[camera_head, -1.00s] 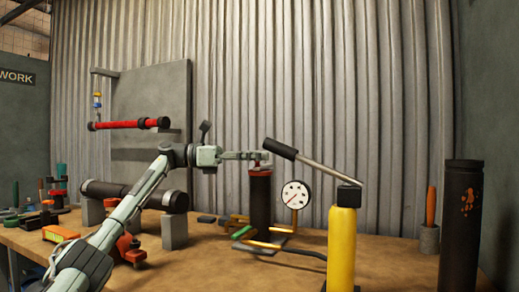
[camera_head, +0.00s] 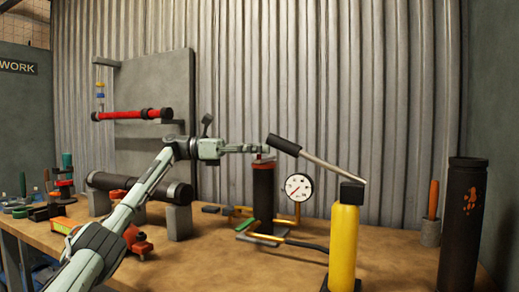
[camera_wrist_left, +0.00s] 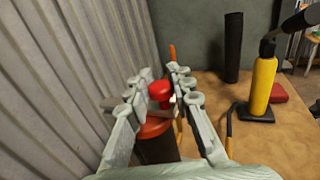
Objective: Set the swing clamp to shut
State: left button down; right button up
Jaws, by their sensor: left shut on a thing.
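A dark upright cylinder (camera_head: 263,195) stands mid-bench with a red top. In the left wrist view a red knob (camera_wrist_left: 160,92) stands above its orange-red cap (camera_wrist_left: 154,128). I take this red fitting as the swing clamp; its lever and exact setting are hard to make out. My left gripper (camera_head: 264,149) reaches in from the left at the cylinder's top. In the left wrist view its fingers (camera_wrist_left: 165,95) lie either side of the red knob, shut on it; the exact contact is partly hidden. My right gripper is in neither view.
A dial gauge (camera_head: 298,187) on a yellow pipe stands right of the cylinder. A yellow hand pump (camera_head: 344,245) with a long slanted handle (camera_head: 325,165) is close by. A black tube (camera_head: 463,225) stands far right. A dark horizontal pipe (camera_head: 125,187) rests on blocks at left.

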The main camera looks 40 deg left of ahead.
pick_arm(q)
jog(key=c, duration=1.3)
grip_release()
jog(key=shift+a, duration=0.1)
jog(key=v, duration=1.2)
